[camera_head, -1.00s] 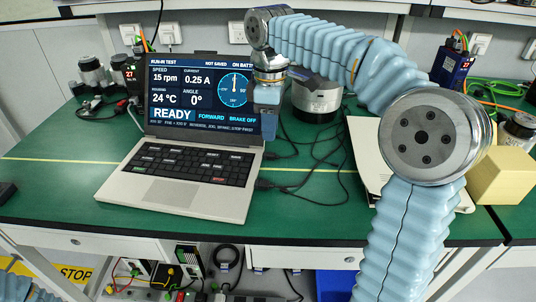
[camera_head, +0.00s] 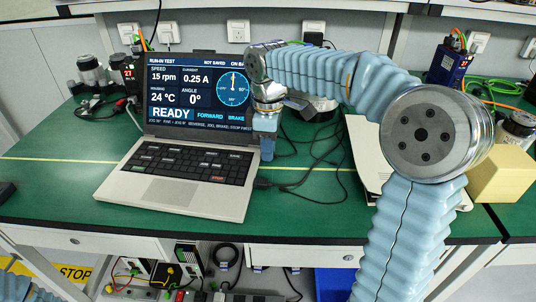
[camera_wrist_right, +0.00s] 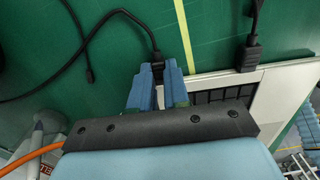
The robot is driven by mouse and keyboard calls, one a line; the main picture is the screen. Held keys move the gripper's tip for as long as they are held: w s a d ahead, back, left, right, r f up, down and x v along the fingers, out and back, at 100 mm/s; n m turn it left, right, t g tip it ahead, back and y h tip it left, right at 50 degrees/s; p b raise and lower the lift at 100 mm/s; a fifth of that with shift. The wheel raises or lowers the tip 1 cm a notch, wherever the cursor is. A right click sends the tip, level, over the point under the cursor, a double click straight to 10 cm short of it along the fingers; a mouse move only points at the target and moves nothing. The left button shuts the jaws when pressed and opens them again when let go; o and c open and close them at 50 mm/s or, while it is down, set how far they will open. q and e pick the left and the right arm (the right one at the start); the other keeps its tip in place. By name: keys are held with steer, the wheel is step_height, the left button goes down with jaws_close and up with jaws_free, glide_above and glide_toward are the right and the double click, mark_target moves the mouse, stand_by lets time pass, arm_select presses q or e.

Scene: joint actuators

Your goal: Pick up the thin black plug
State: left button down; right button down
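My right gripper (camera_head: 267,152) points down beside the right edge of the laptop, low over the green bench. In the right wrist view its two blue fingers (camera_wrist_right: 157,80) are apart. A black plug (camera_wrist_right: 157,63) on a dark cable shows in the gap between the fingertips, and I cannot tell whether they touch it. A second, wider black plug (camera_wrist_right: 247,60) lies to the right, near the laptop. A thin black plug end (camera_wrist_right: 90,76) on another cable lies to the left of the fingers. My left gripper is not in view.
The open laptop (camera_head: 176,190) stands left of my right gripper. Loose black cables (camera_head: 320,165) lie on the bench to its right. A dark round motor (camera_head: 318,108) stands behind it. A pale flat case (camera_head: 362,150) and a yellow block (camera_head: 502,177) are farther right.

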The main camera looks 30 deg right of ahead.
steer(key=shift+r, duration=0.15)
